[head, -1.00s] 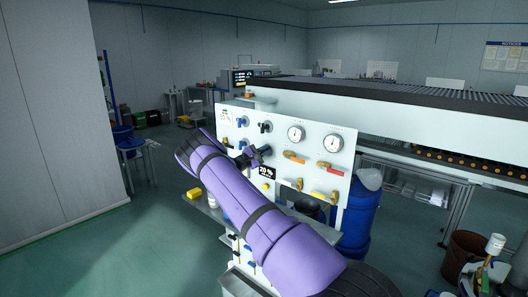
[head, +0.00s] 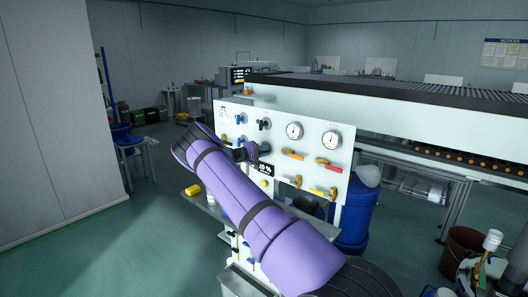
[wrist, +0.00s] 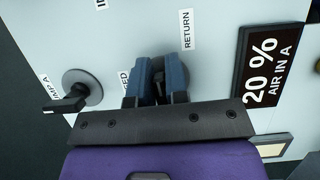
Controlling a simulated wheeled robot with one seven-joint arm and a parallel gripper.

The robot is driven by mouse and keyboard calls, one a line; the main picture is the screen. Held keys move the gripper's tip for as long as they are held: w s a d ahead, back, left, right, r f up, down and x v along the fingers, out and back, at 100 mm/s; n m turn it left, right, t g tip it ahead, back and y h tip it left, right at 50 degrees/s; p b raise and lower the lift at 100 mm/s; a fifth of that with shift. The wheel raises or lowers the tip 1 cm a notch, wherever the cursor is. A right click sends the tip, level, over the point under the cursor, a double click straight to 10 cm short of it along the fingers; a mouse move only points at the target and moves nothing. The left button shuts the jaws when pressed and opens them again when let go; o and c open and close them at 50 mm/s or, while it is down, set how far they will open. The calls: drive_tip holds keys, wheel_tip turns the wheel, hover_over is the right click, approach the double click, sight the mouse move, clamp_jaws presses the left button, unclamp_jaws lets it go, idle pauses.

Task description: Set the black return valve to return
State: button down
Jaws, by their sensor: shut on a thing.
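The black return valve (wrist: 159,82) shows in the wrist view between my fingers, with its handle mostly hidden by them. A RETURN label (wrist: 186,30) is to its right and a partly covered label ending in "ED" is to its left. My gripper (wrist: 157,98) is shut on the valve's handle. In the head view my gripper (head: 248,153) is at the left part of the white panel (head: 292,112), and my purple arm hides much of the area below it. The handle's exact angle cannot be told there.
Another black-handled valve (wrist: 82,92) is close to the left of my gripper in the wrist view. A "20 %" sign (wrist: 265,65) is at the right. In the head view the panel also carries two gauges (head: 294,131) and several coloured handles. A blue barrel (head: 356,215) stands behind it.

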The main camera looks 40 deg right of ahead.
idle(0.3)
drive_tip(key=c, duration=1.2)
unclamp_jaws()
drive_tip(key=shift+o, duration=0.2)
drive_tip(key=shift+w+a, duration=0.1)
drive_tip(key=v, duration=1)
drive_tip(key=shift+a, duration=0.3)
drive_tip(key=shift+w, duration=0.1)
drive_tip(key=shift+r, duration=0.1)
